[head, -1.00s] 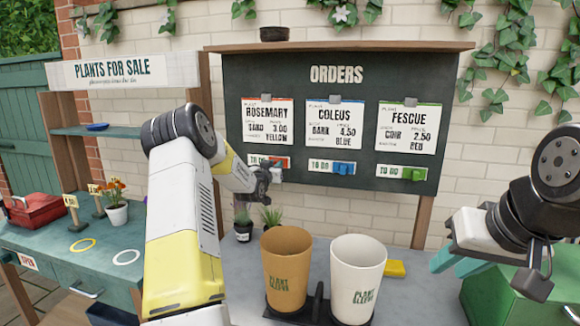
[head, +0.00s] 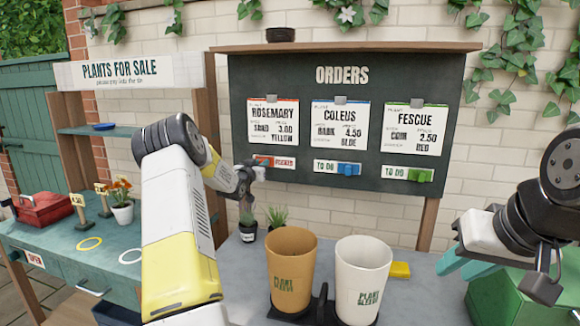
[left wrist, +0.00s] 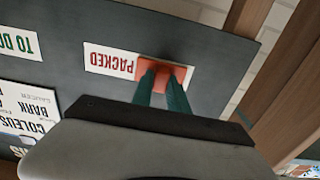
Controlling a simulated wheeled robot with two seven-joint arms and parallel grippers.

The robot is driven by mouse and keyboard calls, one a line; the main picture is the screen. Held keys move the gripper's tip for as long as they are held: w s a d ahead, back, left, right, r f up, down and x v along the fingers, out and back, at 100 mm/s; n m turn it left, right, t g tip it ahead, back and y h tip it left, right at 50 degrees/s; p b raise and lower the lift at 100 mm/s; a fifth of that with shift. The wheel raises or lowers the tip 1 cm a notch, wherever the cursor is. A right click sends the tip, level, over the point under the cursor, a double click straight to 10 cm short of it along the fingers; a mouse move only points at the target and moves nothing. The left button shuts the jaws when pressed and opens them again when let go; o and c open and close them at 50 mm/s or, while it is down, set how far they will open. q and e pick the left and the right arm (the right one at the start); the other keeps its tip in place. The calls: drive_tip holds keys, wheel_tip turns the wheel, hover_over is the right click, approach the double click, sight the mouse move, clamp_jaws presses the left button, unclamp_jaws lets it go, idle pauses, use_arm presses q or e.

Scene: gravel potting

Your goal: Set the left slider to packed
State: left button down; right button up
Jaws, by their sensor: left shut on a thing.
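The left slider, under the Rosemary card, has a red-orange knob (left wrist: 166,72) on a white strip (head: 285,163). The strip reads PACKED, and this word also shows upside down in the left wrist view (left wrist: 112,62). The knob stands at the strip's left end in the head view. My left gripper (head: 257,171) is shut on the knob; its teal fingers (left wrist: 164,88) hide part of it. My right gripper (head: 460,264) hangs at the right, away from the board; its jaw gap is unclear.
The Coleus slider (head: 348,169) and Fescue slider (head: 420,175) read TO DO. Below the board stand a tan pot (head: 291,270), a white pot (head: 362,282) and small plants (head: 248,228). A green box (head: 500,297) is under my right arm.

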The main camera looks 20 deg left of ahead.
use_arm(q)
drive_tip(key=shift+a, duration=0.6)
drive_tip(key=c, duration=1.3)
unclamp_jaws()
drive_tip(key=shift+a, duration=0.1)
drive_tip(key=shift+s, duration=0.1)
drive_tip(key=s, duration=0.7)
drive_tip(key=shift+s, duration=0.35)
